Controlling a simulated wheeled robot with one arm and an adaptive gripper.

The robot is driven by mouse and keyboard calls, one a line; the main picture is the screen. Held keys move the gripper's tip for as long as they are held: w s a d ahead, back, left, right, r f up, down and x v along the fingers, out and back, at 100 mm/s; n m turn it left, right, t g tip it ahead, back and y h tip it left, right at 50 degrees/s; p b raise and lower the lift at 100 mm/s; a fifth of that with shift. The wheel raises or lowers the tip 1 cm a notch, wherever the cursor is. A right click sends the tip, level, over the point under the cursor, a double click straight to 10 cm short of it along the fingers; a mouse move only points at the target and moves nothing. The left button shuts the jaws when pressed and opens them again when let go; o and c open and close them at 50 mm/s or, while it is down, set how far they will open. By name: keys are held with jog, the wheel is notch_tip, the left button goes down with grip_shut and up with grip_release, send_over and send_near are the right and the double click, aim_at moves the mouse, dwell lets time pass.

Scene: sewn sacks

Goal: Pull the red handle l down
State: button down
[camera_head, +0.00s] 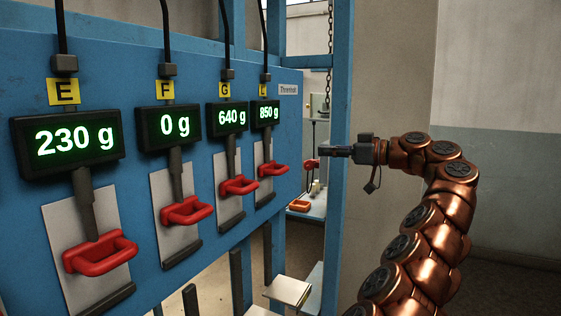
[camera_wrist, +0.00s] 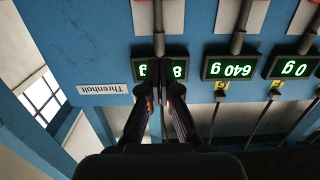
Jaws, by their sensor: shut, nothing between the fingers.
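Several red loop handles hang on grey rods on the blue panel in the head view. The rightmost red handle (camera_head: 272,168) sits under the display reading 850 g (camera_head: 265,113); its yellow label is partly hidden by a cable, so I cannot read its letter surely. My gripper (camera_head: 322,150) is shut and empty, to the right of that handle, apart from it in the picture. In the upside-down wrist view, my gripper (camera_wrist: 162,92) covers part of the 850 g display, whose plate (camera_wrist: 143,17) shows above.
Other red handles hang at E (camera_head: 100,252), F (camera_head: 187,210) and G (camera_head: 239,185). A blue post (camera_head: 341,230) stands at the panel's right. Black cables run up from the displays. A pale wall (camera_head: 490,90) is at the right.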

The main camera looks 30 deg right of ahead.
jog(key=shift+d, duration=0.1)
jog(key=shift+w, duration=0.2)
jog(key=w+a+f+p, duration=0.1)
jog(key=w+a+f, duration=0.3)
jog(key=w, duration=0.5)
jog(key=shift+a+f, duration=0.3)
jog(key=shift+a, duration=0.55)
